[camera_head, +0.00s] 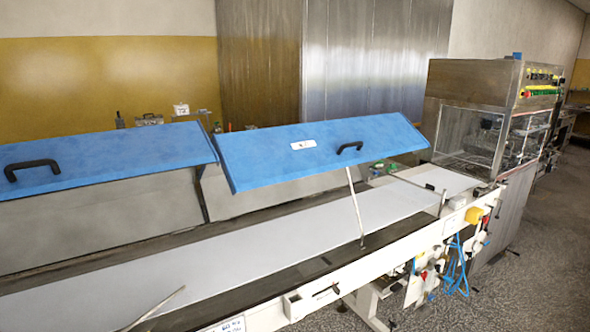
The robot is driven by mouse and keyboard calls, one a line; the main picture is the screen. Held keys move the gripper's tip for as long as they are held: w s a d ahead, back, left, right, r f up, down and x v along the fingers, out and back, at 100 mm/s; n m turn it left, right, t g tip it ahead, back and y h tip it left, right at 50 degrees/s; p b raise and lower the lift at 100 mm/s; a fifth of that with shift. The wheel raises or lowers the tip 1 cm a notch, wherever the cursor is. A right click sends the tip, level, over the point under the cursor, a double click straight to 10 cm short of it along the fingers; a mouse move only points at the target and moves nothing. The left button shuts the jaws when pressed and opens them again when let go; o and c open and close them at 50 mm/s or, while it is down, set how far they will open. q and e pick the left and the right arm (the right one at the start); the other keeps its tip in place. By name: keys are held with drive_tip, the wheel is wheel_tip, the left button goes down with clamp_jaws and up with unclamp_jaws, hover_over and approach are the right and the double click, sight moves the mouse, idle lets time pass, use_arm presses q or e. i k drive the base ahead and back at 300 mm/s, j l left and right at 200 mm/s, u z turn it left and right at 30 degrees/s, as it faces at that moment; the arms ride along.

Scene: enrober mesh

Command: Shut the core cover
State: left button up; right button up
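Two blue covers stand raised over a long conveyor. The right blue cover (270,160) has a white label (303,144) and a black handle (350,147) near its right end. A thin metal prop rod (355,208) runs from under this cover down to the conveyor's near edge. The left blue cover (110,158) is also raised and has a black handle (32,169). I cannot tell from the picture which one is the core cover. Neither of my grippers shows in the head view.
The pale conveyor belt (230,243) lies bare beneath the covers. A second metal rod (155,307) shows at the bottom left. A glass-sided machine (465,138) stands at the right end. Cables and blue hoses (455,265) hang below the near rail. Speckled floor (530,290) is clear at right.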

sight(64, 198)
drive_tip(key=u, duration=1.45)
